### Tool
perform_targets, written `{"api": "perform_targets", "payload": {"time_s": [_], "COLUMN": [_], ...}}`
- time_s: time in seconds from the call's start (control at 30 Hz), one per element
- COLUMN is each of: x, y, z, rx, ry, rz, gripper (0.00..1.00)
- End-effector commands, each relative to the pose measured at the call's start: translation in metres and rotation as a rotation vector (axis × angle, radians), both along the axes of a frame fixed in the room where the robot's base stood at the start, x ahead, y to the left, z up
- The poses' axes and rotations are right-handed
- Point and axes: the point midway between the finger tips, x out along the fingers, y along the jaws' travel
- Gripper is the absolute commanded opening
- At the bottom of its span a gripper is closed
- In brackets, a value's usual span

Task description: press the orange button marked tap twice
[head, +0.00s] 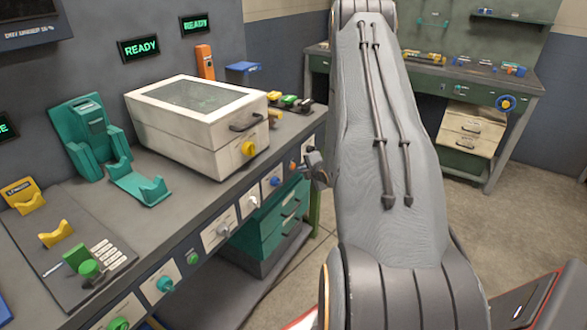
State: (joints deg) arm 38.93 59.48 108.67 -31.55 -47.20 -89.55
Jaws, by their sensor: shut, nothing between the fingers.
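A small orange button (293,165) is on the front panel of the workbench, toward its far end. Its marking is too small to read. My gripper (315,165) is just right of this button, small in view and partly hidden behind my arm. Its fingers look closed, with nothing seen in them. I cannot tell whether it touches the panel.
Other knobs and buttons, such as a blue one (275,181) and a white one (224,230), line the same front. A white lidded box (195,125) and a teal stand (92,140) are on the bench. Teal drawers (270,222) stand below.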

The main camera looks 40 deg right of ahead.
Motion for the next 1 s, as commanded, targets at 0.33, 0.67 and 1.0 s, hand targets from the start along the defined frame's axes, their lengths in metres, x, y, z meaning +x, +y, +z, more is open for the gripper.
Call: {"api": "perform_targets", "payload": {"time_s": [0.33,0.67,1.0], "x": [0.0008,0.0092,0.0093], "y": [0.0003,0.0031,0.0034], "z": [0.0000,-0.0001,0.0001], "rx": [0.000,-0.001,0.000], "ry": [0.000,0.000,0.000], "rz": [0.000,0.001,0.000], "gripper": [0.00,0.00,0.00]}}
